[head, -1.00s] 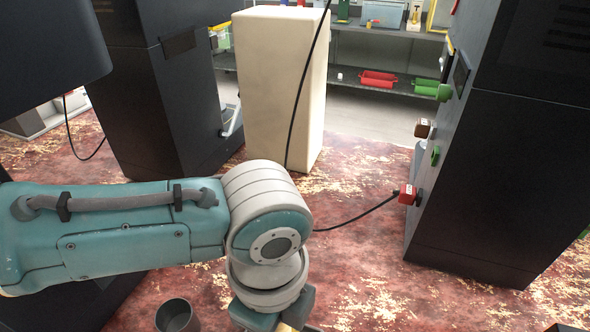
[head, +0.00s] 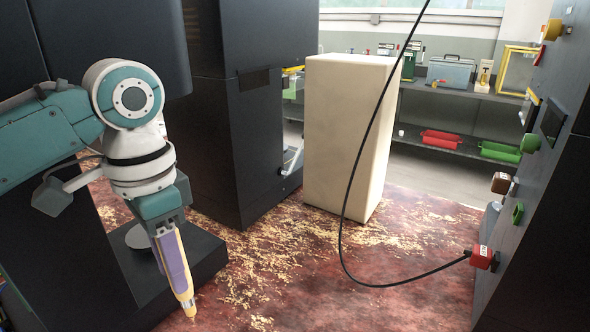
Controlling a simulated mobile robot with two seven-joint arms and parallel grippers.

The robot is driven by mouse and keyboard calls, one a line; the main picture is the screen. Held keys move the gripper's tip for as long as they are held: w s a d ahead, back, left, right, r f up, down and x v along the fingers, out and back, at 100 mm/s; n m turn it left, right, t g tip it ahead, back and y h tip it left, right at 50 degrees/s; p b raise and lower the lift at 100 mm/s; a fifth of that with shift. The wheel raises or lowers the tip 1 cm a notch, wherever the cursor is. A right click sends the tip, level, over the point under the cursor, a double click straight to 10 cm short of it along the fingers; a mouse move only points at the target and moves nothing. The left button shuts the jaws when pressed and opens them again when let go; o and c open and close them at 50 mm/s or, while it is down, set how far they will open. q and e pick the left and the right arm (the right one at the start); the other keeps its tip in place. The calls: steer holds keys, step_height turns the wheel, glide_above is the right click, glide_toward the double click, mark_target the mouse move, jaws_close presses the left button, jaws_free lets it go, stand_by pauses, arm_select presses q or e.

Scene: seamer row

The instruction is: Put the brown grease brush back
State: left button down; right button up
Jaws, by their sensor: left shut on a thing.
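My left gripper (head: 172,262) hangs at the lower left in the head view, pointing down above the red floor. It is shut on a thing. A slim purple and yellow shape runs down from the teal wrist to a yellow-orange tip (head: 187,303). I cannot tell where the fingers end and the held thing begins, or whether it is the brown grease brush. No other brush can be made out. My right gripper is not in view.
A tall cream block (head: 345,135) stands ahead, beside a black cabinet (head: 235,130). A black cable (head: 342,235) loops to a red plug (head: 482,257) on the right machine. A back shelf (head: 450,148) holds red and green bins.

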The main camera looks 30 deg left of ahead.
mark_target(187, 316)
arm_select(q)
step_height(187, 316, down, 12)
steer(key=b, duration=0.3)
steer(key=shift+f, duration=0.15)
steer(key=shift+f+b, duration=0.75)
steer(key=shift+f, duration=1.2)
steer(key=shift+f, duration=0.1)
steer(key=c, duration=0.6)
jaws_free()
